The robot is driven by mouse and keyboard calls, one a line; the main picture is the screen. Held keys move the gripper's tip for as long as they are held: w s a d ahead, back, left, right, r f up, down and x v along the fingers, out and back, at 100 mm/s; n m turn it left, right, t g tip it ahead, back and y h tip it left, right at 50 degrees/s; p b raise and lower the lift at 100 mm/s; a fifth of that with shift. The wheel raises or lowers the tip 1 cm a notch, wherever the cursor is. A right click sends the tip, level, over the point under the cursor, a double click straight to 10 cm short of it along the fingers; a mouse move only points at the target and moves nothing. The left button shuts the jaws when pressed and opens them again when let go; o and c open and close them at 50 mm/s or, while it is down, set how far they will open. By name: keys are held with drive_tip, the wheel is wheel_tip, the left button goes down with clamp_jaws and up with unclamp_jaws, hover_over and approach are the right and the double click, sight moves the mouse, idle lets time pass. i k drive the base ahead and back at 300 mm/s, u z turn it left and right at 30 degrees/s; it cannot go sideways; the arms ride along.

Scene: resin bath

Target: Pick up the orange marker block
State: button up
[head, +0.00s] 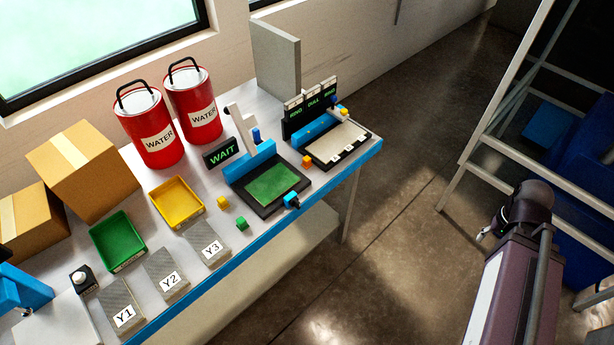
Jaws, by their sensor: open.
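A small orange block (306,161) stands on the white bench top. It sits between the device with the green pad (272,185) and the pale tray (337,143) at the bench's right end. It looks upright, and nothing covers it. My arm (510,265) shows at the lower right, over the floor and well away from the bench. I cannot make out my gripper in this view.
Red water cans (150,125) stand behind. A white metal frame (520,75) rises at right. The floor (400,190) between is clear.

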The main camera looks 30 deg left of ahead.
sight(306, 164)
drive_tip(key=z, duration=0.1)
drive_tip(key=k, duration=1.25)
drive_tip(key=u, duration=1.85)
drive_tip(key=i, duration=1)
